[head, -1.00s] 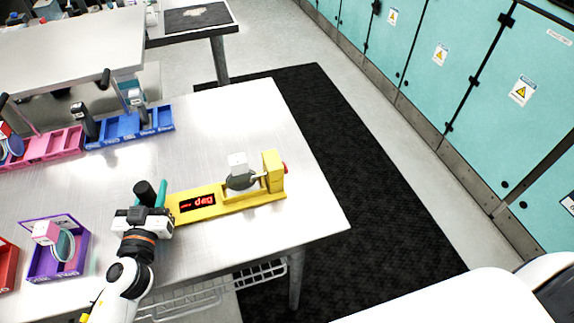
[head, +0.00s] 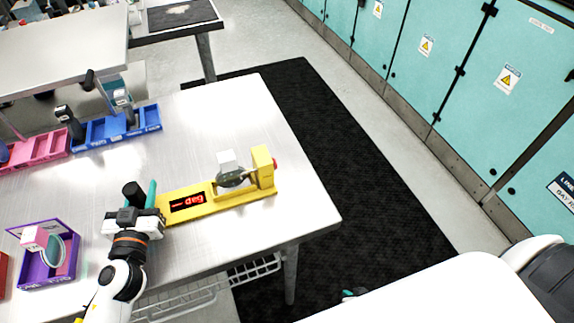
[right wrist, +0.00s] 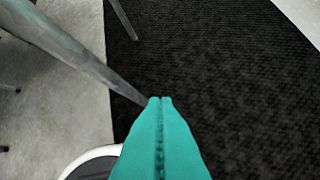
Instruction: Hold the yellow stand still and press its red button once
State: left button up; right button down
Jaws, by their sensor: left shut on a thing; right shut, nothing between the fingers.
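The yellow stand (head: 238,199) lies along the right part of the metal table in the head view, with a dark display (head: 187,202) showing red "deg" text. A round grey part with a white block (head: 227,162) is mounted on it. Its red button (head: 275,164) sticks out of the right side of the upright yellow end block. My left gripper (head: 154,203) is shut on the stand's left end; the exact contact is partly hidden. My right gripper (right wrist: 160,100) is shut and empty in the right wrist view, over the floor; its teal tip barely shows beyond the table's front edge in the head view.
A purple bin (head: 48,262) with a mirror-like disc stands left of my left gripper. Blue (head: 118,128) and pink (head: 40,150) trays line the table's back left. A table leg (right wrist: 75,55) crosses the right wrist view. The table right of the button is clear.

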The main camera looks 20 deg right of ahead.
jog(key=w+d+r+m+t, duration=0.15)
jog(key=w+r, duration=0.25)
jog(key=r, duration=0.4)
jog(key=w+r+m+t, duration=0.3)
jog(key=w+r, duration=0.2)
jog(key=r, duration=0.2)
jog(key=w+d+r+m+t, duration=0.1)
jog(key=w+r+m+t, duration=0.2)
jog(key=r, duration=0.5)
jog(key=a+r+m+t+y, duration=0.1)
jog(key=a+r, duration=0.1)
jog(key=r, duration=0.4)
jog(key=w+a+r+m+t+y, duration=0.1)
jog(key=a+r+m, duration=0.1)
jog(key=r, duration=0.4)
jog(key=w+a+r+m+t+y, duration=0.1)
jog(key=a+r, duration=0.1)
jog(key=r, duration=0.4)
jog(key=shift+w+a+r+y, duration=0.15)
jog(key=shift+a+r+y, duration=0.05)
jog(key=shift+a+y, duration=0.15)
jog(key=shift+a, duration=0.25)
